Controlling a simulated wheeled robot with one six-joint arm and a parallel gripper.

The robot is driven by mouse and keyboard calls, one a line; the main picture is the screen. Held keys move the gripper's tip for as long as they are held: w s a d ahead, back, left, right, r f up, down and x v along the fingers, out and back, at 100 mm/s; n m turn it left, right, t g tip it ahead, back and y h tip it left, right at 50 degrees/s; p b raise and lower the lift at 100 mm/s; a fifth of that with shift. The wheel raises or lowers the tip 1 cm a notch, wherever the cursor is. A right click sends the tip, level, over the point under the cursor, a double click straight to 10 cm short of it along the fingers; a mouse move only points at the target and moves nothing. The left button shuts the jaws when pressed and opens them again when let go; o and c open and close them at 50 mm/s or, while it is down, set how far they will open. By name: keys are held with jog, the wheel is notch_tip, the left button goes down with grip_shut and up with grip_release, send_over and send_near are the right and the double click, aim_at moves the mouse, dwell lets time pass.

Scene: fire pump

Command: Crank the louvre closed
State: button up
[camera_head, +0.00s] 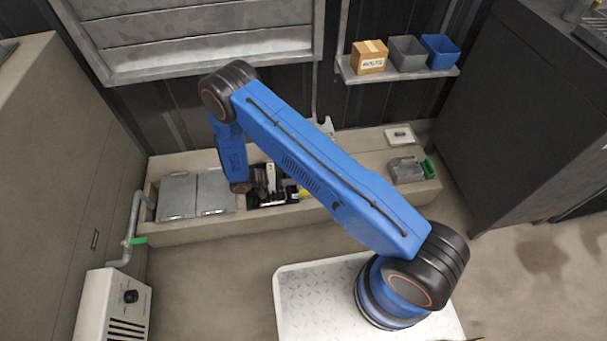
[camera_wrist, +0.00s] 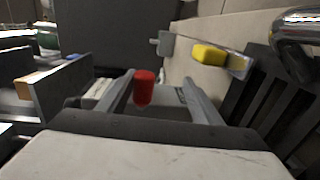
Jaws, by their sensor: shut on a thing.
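The louvre (camera_head: 200,30) is a grey metal frame with wide slats on the back wall, at the top of the head view. How far its slats are tilted is hard to tell. In the wrist view, a red knob (camera_wrist: 144,86), which looks like the crank's handle, stands between the fingers of my gripper (camera_wrist: 160,92). My gripper is shut on this red knob. In the head view my blue arm hides part of the wall below the louvre, and the crank cannot be made out there.
A low beige plinth (camera_head: 165,237) runs along the wall, with grey plates (camera_head: 196,193) on it. A yellow part (camera_wrist: 210,54) and a shiny pipe (camera_wrist: 300,28) lie right of the fingers. A shelf (camera_head: 400,75) holds a box and two bins. Floor in front is open.

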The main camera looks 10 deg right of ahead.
jog(key=a, duration=0.5)
jog(key=a+r, duration=0.1)
jog(key=a, duration=1.1)
jog(key=shift+a+r, duration=0.2)
jog(key=d+r+g+y, duration=0.1)
jog(key=d+r+y, duration=0.2)
jog(key=d+r, duration=0.65)
jog(key=s+d+r+g+y, duration=0.1)
jog(key=d+r+y, duration=0.3)
jog(key=r, duration=1.1)
jog(key=d+r+g+y, duration=0.1)
jog(key=d+r+y, duration=0.35)
jog(key=r, duration=0.75)
jog(key=s+d+r+t+y, duration=0.2)
jog(key=s+d+r+y, duration=0.1)
jog(key=s+d+r, duration=0.75)
jog(key=s+d+r+t+y, duration=0.1)
jog(key=s+d+t, duration=0.2)
jog(key=s, duration=0.5)
jog(key=s+d+r+t+y, duration=0.1)
jog(key=s+d+t, duration=0.1)
jog(key=s, duration=0.7)
jog(key=shift+d+r+t, duration=0.35)
jog(key=shift+d+t, duration=0.05)
jog(key=shift+y, duration=0.25)
